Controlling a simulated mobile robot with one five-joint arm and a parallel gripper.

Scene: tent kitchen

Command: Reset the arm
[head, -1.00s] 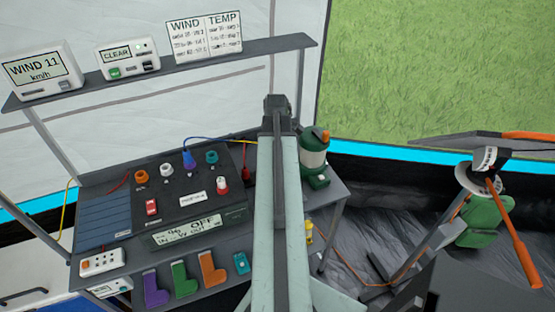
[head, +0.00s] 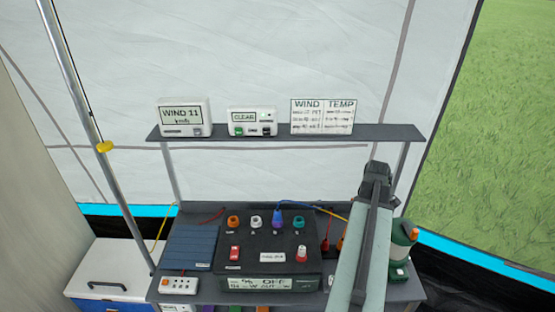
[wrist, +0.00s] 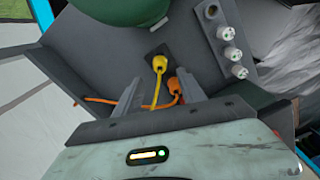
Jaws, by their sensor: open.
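My gripper shows in the wrist view (wrist: 158,88), with its two grey fingers apart and nothing held between them. Beyond the fingers are a yellow plug (wrist: 159,64) with a yellow cable and an orange plug (wrist: 175,86) with an orange cable. The yellow plug sits at a dark socket in a grey surface. In the head view my arm rises at the right of the bench, with its dark end (head: 376,180) high in front of the shelf's right support. Finger details cannot be made out there.
A bench holds a dark control panel (head: 268,261), a blue ribbed panel (head: 192,246) and a green lantern (head: 400,252). A shelf (head: 285,133) above carries two displays and a WIND/TEMP chart (head: 322,116). A tent pole (head: 97,140) stands left. Three white knobs (wrist: 228,50) show in the wrist view.

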